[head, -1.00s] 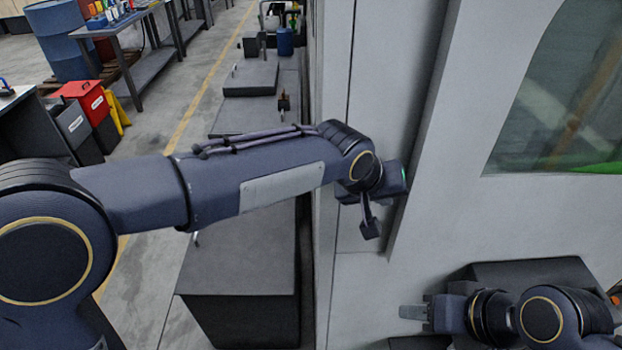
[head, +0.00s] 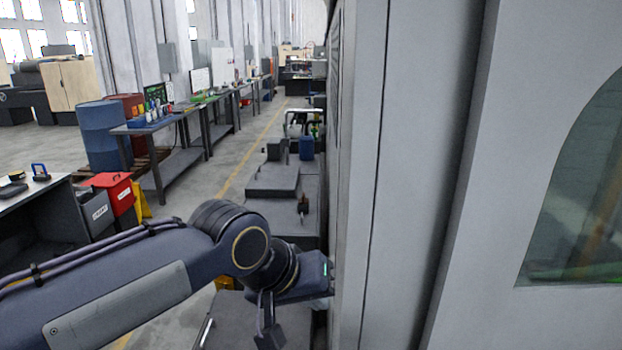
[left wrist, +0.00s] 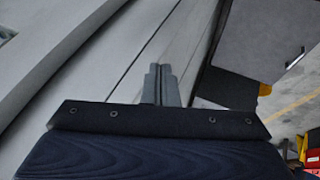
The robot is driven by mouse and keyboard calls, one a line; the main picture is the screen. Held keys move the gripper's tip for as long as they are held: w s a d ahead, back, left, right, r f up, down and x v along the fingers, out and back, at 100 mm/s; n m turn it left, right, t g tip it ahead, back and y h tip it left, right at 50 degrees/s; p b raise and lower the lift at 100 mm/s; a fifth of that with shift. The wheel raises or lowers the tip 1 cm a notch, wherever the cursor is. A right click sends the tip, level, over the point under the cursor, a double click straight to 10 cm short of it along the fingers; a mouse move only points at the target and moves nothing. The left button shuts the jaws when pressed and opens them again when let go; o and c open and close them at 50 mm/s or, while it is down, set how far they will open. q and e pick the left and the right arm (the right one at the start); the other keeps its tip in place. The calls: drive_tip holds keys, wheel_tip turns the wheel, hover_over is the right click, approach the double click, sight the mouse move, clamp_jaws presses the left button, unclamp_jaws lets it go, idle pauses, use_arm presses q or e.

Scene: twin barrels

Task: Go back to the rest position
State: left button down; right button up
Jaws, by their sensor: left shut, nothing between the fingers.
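My left arm comes in from the lower left of the head view. Its gripper (head: 327,284) is beside the edge of the grey machine wall (head: 415,160); whether it touches the wall I cannot tell. In the left wrist view the two fingers of this gripper (left wrist: 161,75) are together with nothing between them, and the machine's pale panels (left wrist: 85,60) lie beyond them. My right gripper is in neither view now.
A dark window (head: 585,200) is in the machine at the right. Low grey blocks (head: 275,180) line the floor beside the machine. A red bin (head: 113,190), a blue barrel (head: 103,138) and workbenches stand at the left. An aisle with a yellow line is open between.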

use_arm(q)
drive_tip(key=s+a+f+n, duration=0.1)
drive_tip(key=s+a+f, duration=0.1)
drive_tip(key=a, duration=0.5)
drive_tip(key=s+a+f, duration=0.2)
drive_tip(key=a, duration=0.4)
drive_tip(key=s+a+f+n+t+y, duration=0.1)
drive_tip(key=s+a+f+n, duration=0.1)
drive_tip(key=s+a+f, duration=0.8)
drive_tip(key=s, duration=0.3)
drive_tip(key=shift+f+y, duration=0.25)
drive_tip(key=shift+y, duration=0.15)
drive_tip(key=shift+s, duration=0.1)
